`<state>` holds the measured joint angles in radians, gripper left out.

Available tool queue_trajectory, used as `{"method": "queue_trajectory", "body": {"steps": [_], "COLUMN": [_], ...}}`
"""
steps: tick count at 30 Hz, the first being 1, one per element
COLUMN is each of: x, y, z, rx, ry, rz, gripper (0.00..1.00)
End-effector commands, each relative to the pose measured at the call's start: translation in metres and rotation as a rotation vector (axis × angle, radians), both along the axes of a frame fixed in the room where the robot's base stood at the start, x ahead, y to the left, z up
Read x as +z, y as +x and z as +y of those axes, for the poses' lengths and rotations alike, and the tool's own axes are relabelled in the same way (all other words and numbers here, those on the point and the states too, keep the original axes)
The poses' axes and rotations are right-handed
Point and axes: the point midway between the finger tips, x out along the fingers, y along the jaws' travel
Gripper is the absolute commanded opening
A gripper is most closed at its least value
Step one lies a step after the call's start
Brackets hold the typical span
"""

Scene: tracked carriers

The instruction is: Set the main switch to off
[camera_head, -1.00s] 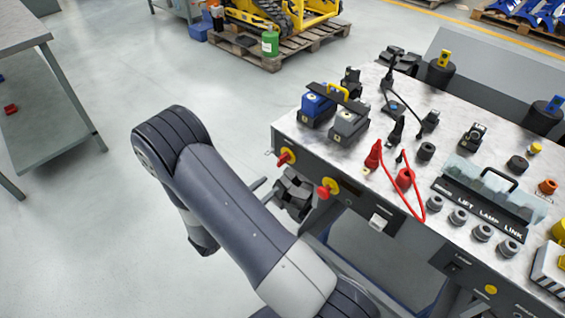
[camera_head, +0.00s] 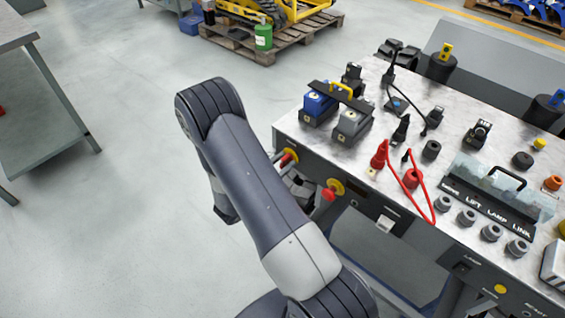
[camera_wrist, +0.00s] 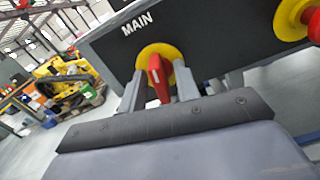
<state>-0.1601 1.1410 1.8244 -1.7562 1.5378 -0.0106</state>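The main switch (camera_wrist: 157,72) is a red handle on a round yellow plate, under the word MAIN on the dark front panel. Its handle points roughly up and down in the wrist view. In the head view the switch (camera_head: 290,155) sits at the panel's left end, partly covered by my gripper. My gripper (camera_wrist: 159,80) is open, with one finger on each side of the red handle. Gaps show between the handle and both fingers. In the head view my gripper (camera_head: 281,171) is partly hidden behind my arm.
A second red knob on a yellow plate (camera_head: 332,190) is to the right on the same panel; it also shows in the wrist view (camera_wrist: 298,18). Blue and grey batteries (camera_head: 318,105), red leads (camera_head: 412,178) and sockets stand on the bench top above.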

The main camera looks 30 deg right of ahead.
Motion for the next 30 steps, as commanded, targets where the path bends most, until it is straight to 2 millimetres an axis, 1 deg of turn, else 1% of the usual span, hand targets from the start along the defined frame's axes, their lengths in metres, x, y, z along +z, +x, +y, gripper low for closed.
{"method": "queue_trajectory", "body": {"steps": [1,9,11,18,25,30], "x": [0.0,0.0,0.0,-0.0003,-0.0007,-0.0001], "y": [0.0,-0.0002,-0.0002,-0.0001,-0.0001,-0.0001], "z": [0.0001,0.0002,0.0002,0.0003,0.0002,0.0003], "rx": [0.0,0.0,0.0,0.0,0.0,0.0], "ry": [0.0,0.0,0.0,-0.003,-0.044,-0.056], "rz": [0.0,0.0,0.0,0.009,0.122,0.155], "gripper": [0.26,0.04,0.0,0.0,0.0,0.0]}}
